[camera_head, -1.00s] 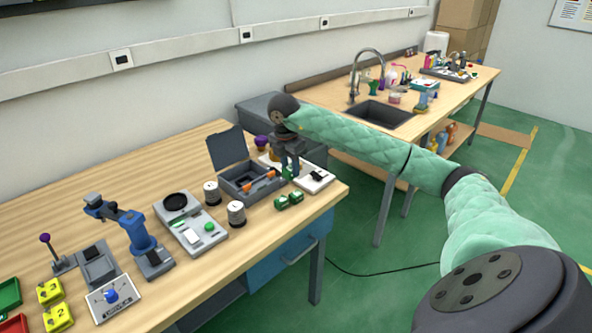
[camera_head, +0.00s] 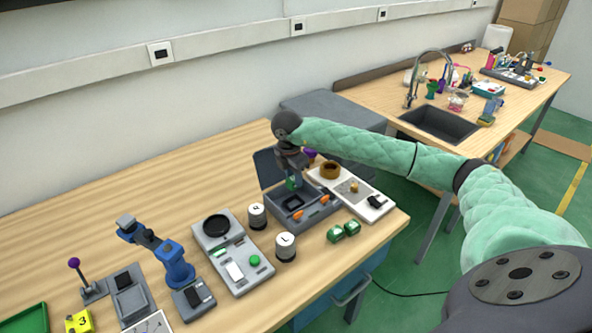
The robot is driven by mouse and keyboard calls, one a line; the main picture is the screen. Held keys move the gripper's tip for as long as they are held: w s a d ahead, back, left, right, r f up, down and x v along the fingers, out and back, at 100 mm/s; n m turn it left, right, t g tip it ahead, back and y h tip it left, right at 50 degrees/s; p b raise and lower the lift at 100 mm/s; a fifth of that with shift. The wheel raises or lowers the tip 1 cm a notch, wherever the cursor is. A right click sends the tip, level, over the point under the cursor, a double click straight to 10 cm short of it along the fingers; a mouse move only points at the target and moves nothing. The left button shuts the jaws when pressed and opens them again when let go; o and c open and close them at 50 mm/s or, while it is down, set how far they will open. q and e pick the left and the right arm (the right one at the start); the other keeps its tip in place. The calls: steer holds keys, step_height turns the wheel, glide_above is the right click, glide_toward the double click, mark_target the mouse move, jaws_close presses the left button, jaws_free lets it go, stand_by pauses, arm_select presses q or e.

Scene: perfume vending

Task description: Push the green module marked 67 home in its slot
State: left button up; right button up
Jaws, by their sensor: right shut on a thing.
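My right gripper (camera_head: 292,178) points down over the grey case (camera_head: 308,218) with a dark lid raised at its back. It is shut on a small green module (camera_head: 291,185), of which only a little shows below the fingers; its number cannot be read. The module is close above or at the case's dark recess (camera_head: 292,202); I cannot tell whether it touches. Two more green modules, a left one (camera_head: 335,234) and a right one (camera_head: 352,228), lie on the wooden table in front of the case. My left gripper is not in view.
A white board (camera_head: 367,189) with a brass-coloured ring lies right of the case. Two white canisters (camera_head: 257,216) (camera_head: 285,247) and a grey scale-like device (camera_head: 232,255) stand to its left. A blue jointed stand (camera_head: 175,265) is farther left. The table's back left is clear.

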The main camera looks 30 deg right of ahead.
mark_target(293, 188)
steer(key=shift+a, duration=0.1)
steer(key=shift+f+b, duration=0.3)
steer(key=shift+f, duration=0.5)
steer(key=shift+f+b, duration=0.65)
steer(key=shift+f, duration=1.2)
steer(key=shift+f+b, duration=0.35)
steer(key=shift+f, duration=0.1)
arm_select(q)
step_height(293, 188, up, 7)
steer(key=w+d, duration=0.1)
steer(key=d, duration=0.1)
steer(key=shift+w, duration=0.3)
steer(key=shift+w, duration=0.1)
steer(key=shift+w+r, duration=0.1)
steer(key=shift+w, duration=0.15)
arm_select(e)
steer(key=shift+f, duration=0.1)
